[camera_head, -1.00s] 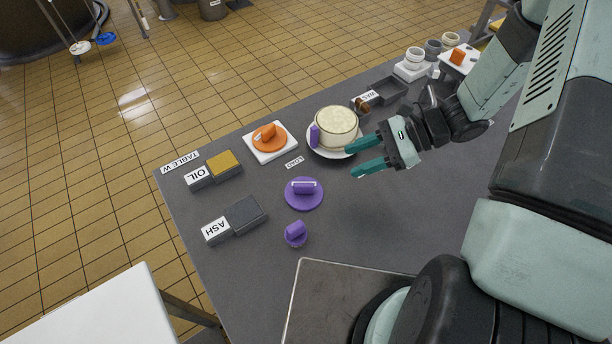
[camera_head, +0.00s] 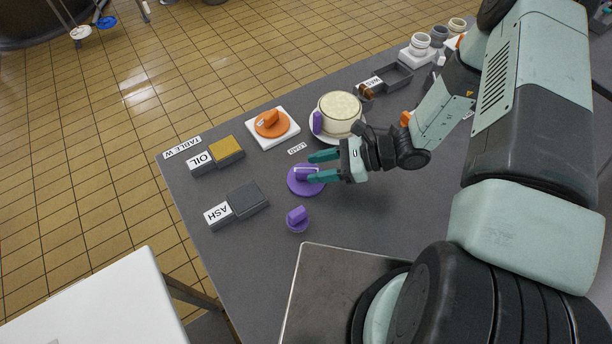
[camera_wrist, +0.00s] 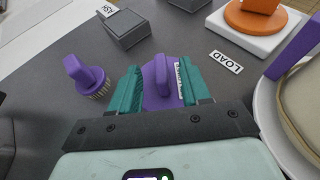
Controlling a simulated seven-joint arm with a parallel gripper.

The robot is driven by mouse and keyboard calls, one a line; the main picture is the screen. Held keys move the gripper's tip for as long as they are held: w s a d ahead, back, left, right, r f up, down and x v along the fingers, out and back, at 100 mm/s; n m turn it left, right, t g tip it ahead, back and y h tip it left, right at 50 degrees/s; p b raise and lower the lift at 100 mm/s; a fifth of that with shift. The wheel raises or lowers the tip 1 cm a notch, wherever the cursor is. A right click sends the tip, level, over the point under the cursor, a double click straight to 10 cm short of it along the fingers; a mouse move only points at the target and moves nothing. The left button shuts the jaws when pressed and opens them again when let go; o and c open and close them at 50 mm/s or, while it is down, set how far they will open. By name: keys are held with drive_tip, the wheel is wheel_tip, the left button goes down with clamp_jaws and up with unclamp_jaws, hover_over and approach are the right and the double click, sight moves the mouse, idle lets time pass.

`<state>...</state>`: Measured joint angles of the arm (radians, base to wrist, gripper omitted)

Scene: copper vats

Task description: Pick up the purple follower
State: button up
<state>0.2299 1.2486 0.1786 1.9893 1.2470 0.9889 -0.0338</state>
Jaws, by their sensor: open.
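The purple follower, a flat disc (camera_head: 302,189) with a raised grip bar and a white label, lies on the grey table left of the centre. My gripper (camera_head: 311,167) is open and reaches over it from the right. In the wrist view the follower (camera_wrist: 151,97) sits between the two teal fingers (camera_wrist: 160,70), with its bar between them and the label close to the right finger. I cannot tell whether either finger touches it. Part of the disc is hidden by the fingers.
A small purple knob-handled brush (camera_head: 298,220) stands just in front of the disc. A cream-filled vessel (camera_head: 339,113) on a white plate is behind. An orange disc (camera_head: 271,123) on a white block (camera_head: 288,134), OIL (camera_head: 227,149) and ASH (camera_head: 247,199) boxes stand left.

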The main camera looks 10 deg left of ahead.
drive_tip(key=shift+x, duration=1.1)
clamp_jaws()
drive_tip(key=shift+r, duration=0.1)
